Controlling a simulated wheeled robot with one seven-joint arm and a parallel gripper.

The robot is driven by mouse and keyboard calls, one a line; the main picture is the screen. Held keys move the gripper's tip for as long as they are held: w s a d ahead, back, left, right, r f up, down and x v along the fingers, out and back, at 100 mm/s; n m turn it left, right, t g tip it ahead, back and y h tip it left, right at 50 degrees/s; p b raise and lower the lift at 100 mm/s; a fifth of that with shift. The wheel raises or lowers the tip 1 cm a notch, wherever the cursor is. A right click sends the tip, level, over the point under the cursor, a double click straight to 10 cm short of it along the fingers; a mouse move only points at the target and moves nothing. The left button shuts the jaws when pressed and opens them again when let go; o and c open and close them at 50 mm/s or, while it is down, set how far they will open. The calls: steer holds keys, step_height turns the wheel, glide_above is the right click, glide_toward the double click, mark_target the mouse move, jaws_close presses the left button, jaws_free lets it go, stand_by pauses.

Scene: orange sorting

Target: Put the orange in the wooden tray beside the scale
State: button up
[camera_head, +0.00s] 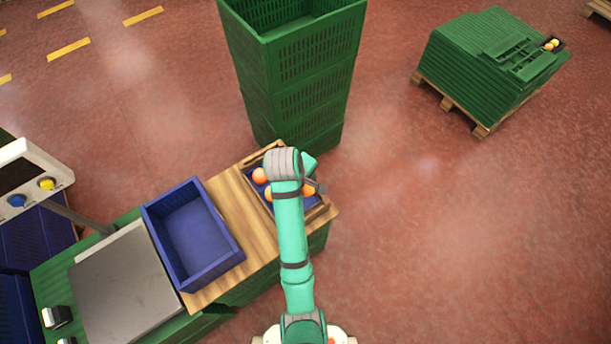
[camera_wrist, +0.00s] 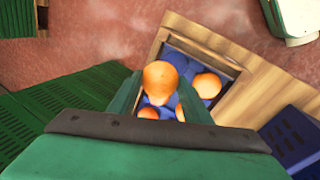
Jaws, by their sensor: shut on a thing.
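My gripper (camera_wrist: 160,92) is shut on an orange (camera_wrist: 160,75), which sits between the two green fingers in the wrist view. The wooden tray (camera_wrist: 213,41) has a blue lining with hollows and holds several other oranges, one of them at its right side (camera_wrist: 206,85). The held orange looks larger than these and overlaps the tray's left part; its exact height above the tray is hard to tell. In the head view the tray (camera_head: 325,209) is partly hidden under my arm. The scale (camera_head: 122,283) has a bare steel plate at the lower left.
An empty blue crate (camera_head: 193,236) stands between scale and tray on the wooden top (camera_head: 240,210). A tall stack of green crates (camera_head: 305,90) rises just behind the tray. A pallet of green crates (camera_head: 480,60) stands far right. The floor at right is clear.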

steer(key=shift+s+a+f, duration=0.1)
steer(key=shift+f, duration=1.8)
steer(key=shift+s+f, duration=0.1)
steer(key=shift+f, duration=1.75)
steer(key=o, duration=1.2)
steer(key=shift+c, duration=0.2)
steer(key=shift+f, duration=0.1)
steer(key=shift+o, duration=1.1)
steer(key=shift+w+r, duration=0.1)
steer(key=shift+r, duration=4.05)
